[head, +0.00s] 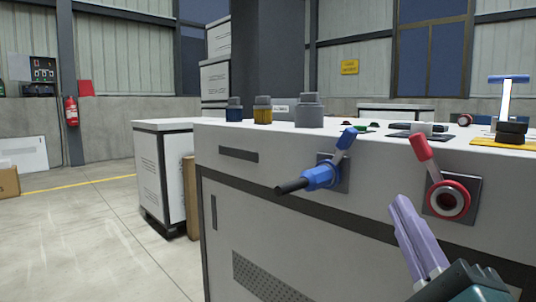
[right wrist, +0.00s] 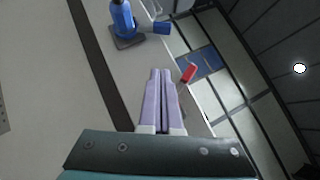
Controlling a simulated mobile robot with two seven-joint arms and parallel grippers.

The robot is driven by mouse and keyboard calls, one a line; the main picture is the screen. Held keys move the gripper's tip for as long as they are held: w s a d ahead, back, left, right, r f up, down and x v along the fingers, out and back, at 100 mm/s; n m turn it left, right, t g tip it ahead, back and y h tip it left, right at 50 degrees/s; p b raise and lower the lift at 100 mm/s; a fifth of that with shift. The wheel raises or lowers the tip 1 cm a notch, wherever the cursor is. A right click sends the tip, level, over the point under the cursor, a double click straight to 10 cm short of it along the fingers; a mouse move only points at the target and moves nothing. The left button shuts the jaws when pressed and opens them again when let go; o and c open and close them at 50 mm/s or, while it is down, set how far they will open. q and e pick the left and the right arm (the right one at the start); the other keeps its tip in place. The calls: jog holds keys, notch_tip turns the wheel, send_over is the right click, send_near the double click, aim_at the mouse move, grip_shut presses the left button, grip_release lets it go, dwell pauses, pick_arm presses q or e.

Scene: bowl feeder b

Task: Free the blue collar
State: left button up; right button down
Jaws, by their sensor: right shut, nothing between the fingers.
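The blue collar (head: 321,176) sits on a grey plate on the cabinet's front face, with a black rod (head: 291,187) sticking out of it to the left. A blue-handled lever (head: 347,138) rises from it, tilted up and right. In the right wrist view the blue collar (right wrist: 124,20) is at the top, with the blue lever handle (right wrist: 161,28) beside it. My right gripper (head: 402,204) is shut and empty, in front of the cabinet, right of and below the collar, apart from it. Its lilac fingers (right wrist: 161,74) lie together. My left gripper is out of view.
A red ring socket (head: 448,200) with a red lever (head: 420,147) is right of the blue collar, close to my right gripper. Blue, yellow and grey capped pieces (head: 263,110) stand on the cabinet top (head: 225,125). Open floor lies at left.

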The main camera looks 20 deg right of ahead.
send_near(354, 141)
jog(key=d, duration=0.1)
jog(key=w+d, duration=0.1)
jog(key=d, duration=0.1)
jog(key=shift+d, duration=0.2)
jog(key=w, duration=0.1)
jog(key=w+r, duration=0.1)
jog(key=w, duration=0.1)
jog(key=shift+a+r, duration=0.3)
jog(key=shift+w+a+r, duration=0.2)
jog(key=shift+w, duration=0.2)
jog(key=shift+p, duration=0.4)
